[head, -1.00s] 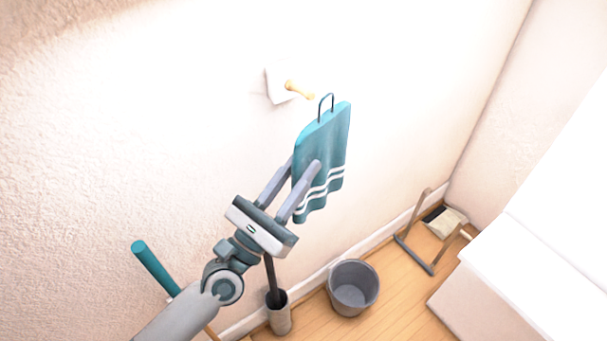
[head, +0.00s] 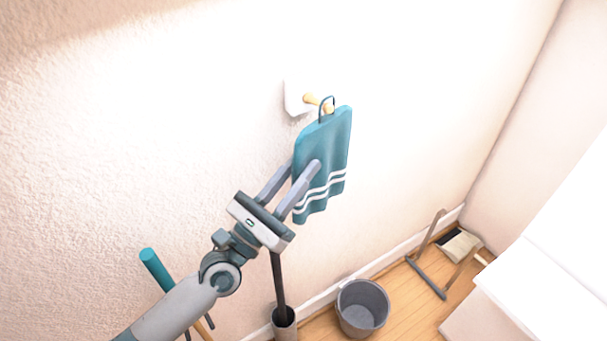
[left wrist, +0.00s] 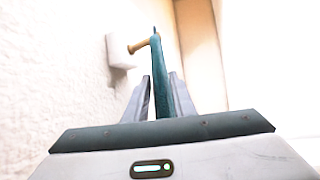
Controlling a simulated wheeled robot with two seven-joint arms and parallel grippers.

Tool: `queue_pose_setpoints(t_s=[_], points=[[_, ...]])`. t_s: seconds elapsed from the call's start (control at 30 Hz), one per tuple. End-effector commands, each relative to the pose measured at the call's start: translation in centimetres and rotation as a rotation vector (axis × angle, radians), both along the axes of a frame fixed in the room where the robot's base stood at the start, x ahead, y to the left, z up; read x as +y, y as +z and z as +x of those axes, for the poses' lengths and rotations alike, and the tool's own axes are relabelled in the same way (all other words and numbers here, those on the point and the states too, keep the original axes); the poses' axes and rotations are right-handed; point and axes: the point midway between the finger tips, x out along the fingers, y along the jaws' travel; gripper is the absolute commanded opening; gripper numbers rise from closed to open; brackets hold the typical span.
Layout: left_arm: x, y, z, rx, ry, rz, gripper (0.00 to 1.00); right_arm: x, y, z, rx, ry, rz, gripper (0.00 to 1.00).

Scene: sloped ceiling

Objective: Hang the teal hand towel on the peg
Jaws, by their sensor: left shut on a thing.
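The teal hand towel (head: 325,150) with white stripes hangs from my left gripper (head: 304,170), which is shut on it. A dark wire loop (head: 326,108) stands up from its top edge. The wooden peg (head: 316,102) sticks out from a white wall plate (head: 295,97). In the head view the loop overlaps the peg's tip; I cannot tell whether it is around the peg. In the left wrist view the towel (left wrist: 163,85) shows edge-on between the fingers (left wrist: 158,95), and the peg (left wrist: 140,46) reaches to its top. My right gripper is not in view.
A grey bucket (head: 362,308), a brush in a holder (head: 284,318) and a dustpan (head: 459,246) stand on the wooden floor near the wall. A teal-topped handle (head: 155,268) leans at lower left. A white block-like surface (head: 560,270) is at right.

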Motion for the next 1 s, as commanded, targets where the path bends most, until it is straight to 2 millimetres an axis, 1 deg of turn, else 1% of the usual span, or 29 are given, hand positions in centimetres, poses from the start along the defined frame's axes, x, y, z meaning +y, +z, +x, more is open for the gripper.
queue_pose_setpoints(t_s=[0.33, 0.6, 1.0], points=[[1.1, 0.0, 1.4, -0.004, 0.001, 0.0, 0.0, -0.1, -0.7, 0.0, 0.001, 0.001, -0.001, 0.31], [1.6, -0.9, 2.2, -0.003, 0.001, 0.0, 0.0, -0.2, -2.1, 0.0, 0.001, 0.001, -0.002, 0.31], [1.8, -1.1, 2.4, -0.003, 0.0, -0.001, 0.0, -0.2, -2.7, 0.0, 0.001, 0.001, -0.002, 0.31]])
